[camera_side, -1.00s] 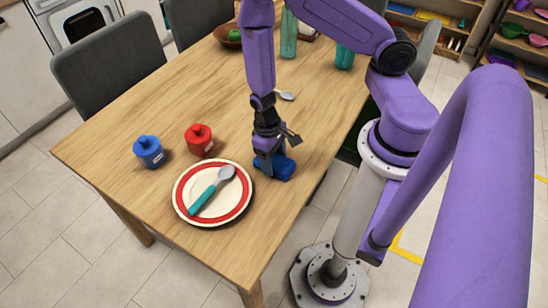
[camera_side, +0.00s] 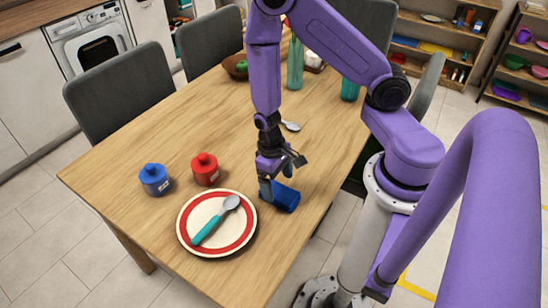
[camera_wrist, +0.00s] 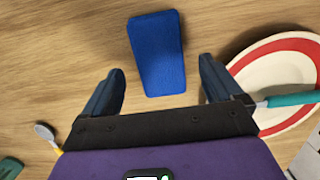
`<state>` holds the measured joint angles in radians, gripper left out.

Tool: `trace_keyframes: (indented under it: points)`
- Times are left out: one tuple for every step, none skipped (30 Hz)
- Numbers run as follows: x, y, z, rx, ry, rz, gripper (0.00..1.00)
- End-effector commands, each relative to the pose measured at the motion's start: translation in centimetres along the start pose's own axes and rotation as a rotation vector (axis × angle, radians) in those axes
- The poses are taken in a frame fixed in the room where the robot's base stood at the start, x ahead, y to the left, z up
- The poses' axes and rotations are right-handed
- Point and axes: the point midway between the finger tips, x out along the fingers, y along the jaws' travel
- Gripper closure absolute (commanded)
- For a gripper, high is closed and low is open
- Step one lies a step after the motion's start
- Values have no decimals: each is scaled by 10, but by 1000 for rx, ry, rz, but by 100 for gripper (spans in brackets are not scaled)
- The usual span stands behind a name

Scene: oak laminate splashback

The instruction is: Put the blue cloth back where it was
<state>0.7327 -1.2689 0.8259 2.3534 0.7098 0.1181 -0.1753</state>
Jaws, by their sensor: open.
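The blue cloth (camera_side: 285,197) lies on the table to the right of the plate, near the table's right edge. In the wrist view it is a flat, folded rectangle (camera_wrist: 157,45) on bare wood. My gripper (camera_side: 275,186) is just above the cloth, pointing down. In the wrist view its two blue-grey fingers (camera_wrist: 160,82) are spread wide, one to each side of the cloth's near end, with nothing held between them. In the side view one finger covers the cloth's left end, so I cannot tell there whether they touch.
A red-rimmed plate (camera_side: 185,232) with a teal-handled spoon (camera_side: 216,220) is close left of the cloth. Another spoon (camera_side: 291,126) lies behind my gripper. The table's left middle is clear.

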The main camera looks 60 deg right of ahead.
Motion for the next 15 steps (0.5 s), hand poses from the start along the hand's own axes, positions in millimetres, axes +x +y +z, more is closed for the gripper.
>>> trace_keyframes:
  points:
    - [-4,0,-1,0,1,-1,7]
    - [-6,0,-1,-1,1,-1,7]
    - [-10,0,-1,0,1,-1,7]
    - [-12,0,-1,0,1,-1,7]
    - [-14,0,-1,-1,1,-1,7]
    - [-17,0,-1,0,1,-1,7]
    - [-19,0,-1,0,1,-1,7]
    - [-21,0,-1,0,1,-1,7]
    - [-24,0,0,-1,1,-1,7]
    - [-26,0,0,-1,0,-1,7]
    - [-28,-1,0,0,1,-1,7]
    - [-31,-1,0,0,1,-2,7]
    - [-33,-1,0,0,0,-2,7]
    - [-35,-1,-1,-1,0,-3,7]
    - [-38,-1,-1,0,1,-4,7]
